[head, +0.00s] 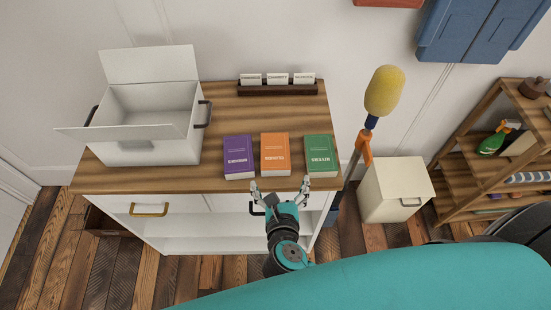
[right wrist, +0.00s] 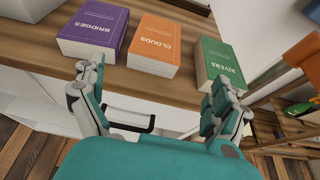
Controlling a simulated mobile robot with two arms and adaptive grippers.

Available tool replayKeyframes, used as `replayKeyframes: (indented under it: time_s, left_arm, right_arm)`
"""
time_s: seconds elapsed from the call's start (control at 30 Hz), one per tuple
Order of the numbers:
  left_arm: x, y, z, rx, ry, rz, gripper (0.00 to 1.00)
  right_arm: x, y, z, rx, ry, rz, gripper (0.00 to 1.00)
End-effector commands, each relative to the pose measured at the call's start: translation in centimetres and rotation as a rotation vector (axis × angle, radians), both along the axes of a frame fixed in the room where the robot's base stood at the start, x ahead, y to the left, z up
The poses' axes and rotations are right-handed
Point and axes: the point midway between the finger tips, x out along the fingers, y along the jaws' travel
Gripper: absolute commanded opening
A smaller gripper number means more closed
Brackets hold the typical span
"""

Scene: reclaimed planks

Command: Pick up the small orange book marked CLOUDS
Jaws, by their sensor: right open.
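The small orange book marked CLOUDS (head: 275,153) lies flat on the wooden cabinet top, between a purple and a green book. My right gripper (head: 279,184) is open and empty at the cabinet's front edge, just in front of the orange book. In the right wrist view its two fingers (right wrist: 153,85) are spread on either side of the orange book's near end, apart from it. My left gripper is not in view.
The purple BRIDGES book (head: 238,156) and green RIVERS book (head: 320,155) flank the orange one with small gaps. An open white box (head: 150,150) stands left. A dark card holder (head: 277,90) sits at the back. A yellow-headed duster (head: 384,92) stands right of the cabinet.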

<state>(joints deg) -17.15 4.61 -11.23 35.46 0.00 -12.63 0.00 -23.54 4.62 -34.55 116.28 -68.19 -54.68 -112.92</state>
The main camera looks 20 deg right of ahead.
Motion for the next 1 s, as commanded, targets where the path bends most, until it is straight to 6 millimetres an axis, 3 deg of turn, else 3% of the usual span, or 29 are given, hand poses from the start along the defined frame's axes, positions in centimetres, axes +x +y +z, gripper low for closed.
replayKeyframes:
  time_s: [0.2,0.5,0.87,1.0]
  left_arm:
    - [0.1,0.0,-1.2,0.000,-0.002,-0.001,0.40]
    - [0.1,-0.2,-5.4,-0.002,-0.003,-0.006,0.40]
    - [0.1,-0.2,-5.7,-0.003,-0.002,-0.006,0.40]
    - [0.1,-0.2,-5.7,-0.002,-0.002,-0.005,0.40]
  right_arm:
    - [1.2,-0.2,-0.8,0.002,-0.001,0.000,1.00]
    - [4.5,-0.5,-2.8,0.002,-0.003,0.000,1.00]
    - [5.5,-0.9,-2.7,0.001,0.002,0.002,1.00]
    - [5.5,-0.9,-2.7,0.001,0.002,0.002,0.84]
